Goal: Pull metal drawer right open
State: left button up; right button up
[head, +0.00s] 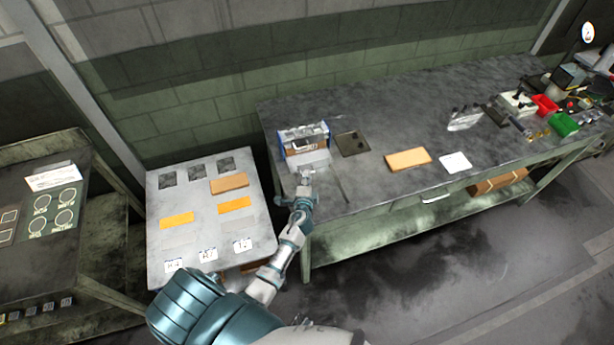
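The workbench (370,180) has a drawer front with a pale handle (435,199) under its front edge, right of the middle. The drawer looks shut, though its front is dark and small. My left gripper (307,177) is over the left end of the bench, just in front of a small box with blue sides (304,140). It is well to the left of the handle. Its fingers are too small to tell open from shut, and I cannot tell whether it touches the box. My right gripper is not in view.
A grey table (210,222) with orange and brown pieces stands left of the bench. An orange-brown block (408,158) and a white card (455,162) lie on the bench. Red (544,105) and green (563,124) bins stand at its far right. The floor before the drawer is clear.

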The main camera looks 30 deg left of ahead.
pick_arm(q)
jog(key=shift+w+a+f, duration=0.15)
jog(key=shift+w+a, duration=0.15)
jog(key=shift+w, duration=0.3)
grip_shut()
jog(key=shift+s+d+f, duration=0.1)
